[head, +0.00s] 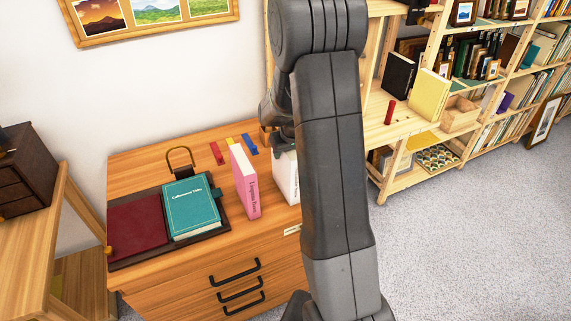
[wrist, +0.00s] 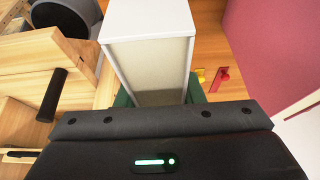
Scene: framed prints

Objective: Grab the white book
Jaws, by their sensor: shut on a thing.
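The white book (head: 286,178) stands upright on the wooden drawer cabinet, just right of a pink book (head: 245,182). My arm hides its right part. In the wrist view the white book (wrist: 147,22) juts away from my gripper (wrist: 158,99), with its page edges facing the camera. My gripper is shut on the white book, with green parts showing at both sides of it. I cannot tell whether the book's base touches the cabinet top. The pink book (wrist: 265,50) also shows at the right of the wrist view, apart from the white one.
A teal book (head: 192,208) and a dark red book (head: 138,226) lie on a dark mat at the left of the cabinet top (head: 130,165). Small red, yellow and blue items lie behind. Pale wooden shelves (head: 400,130) stand close on the right.

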